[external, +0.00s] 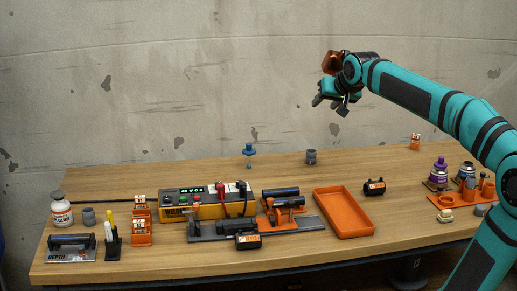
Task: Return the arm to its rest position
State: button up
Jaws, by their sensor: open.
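My arm is teal with black bands and reaches in from the right side of the external view. My gripper (329,102) is raised well above the back part of the wooden table (340,168), in front of the concrete wall. It is open, and I see nothing held between its fingers. It is apart from everything on the table. The exact gap between the fingers is small in this view.
An orange tray (343,232) stands mid-table beside a black pipe fitting (374,187). A yellow welder box (195,206) and a clamp fixture (283,205) stand left. A grey cup (311,157) and blue-topped tool (249,151) stand behind. Purple-capped bottles (439,170) stand near my arm.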

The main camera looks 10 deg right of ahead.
jog(key=s+d+f+t+h, duration=0.1)
jog(key=s+d+t, duration=0.2)
jog(key=s+d, duration=0.3)
jog(key=s+d+f+t+h, duration=0.1)
jog(key=s+d+t, duration=0.3)
jog(key=s, duration=0.9)
jog(key=d+f, duration=0.1)
jog(key=d, duration=0.1)
jog(key=shift+d+t, duration=0.3)
jog(key=shift+d, duration=0.05)
jog(key=shift+w, duration=0.1)
dwell(1.7)
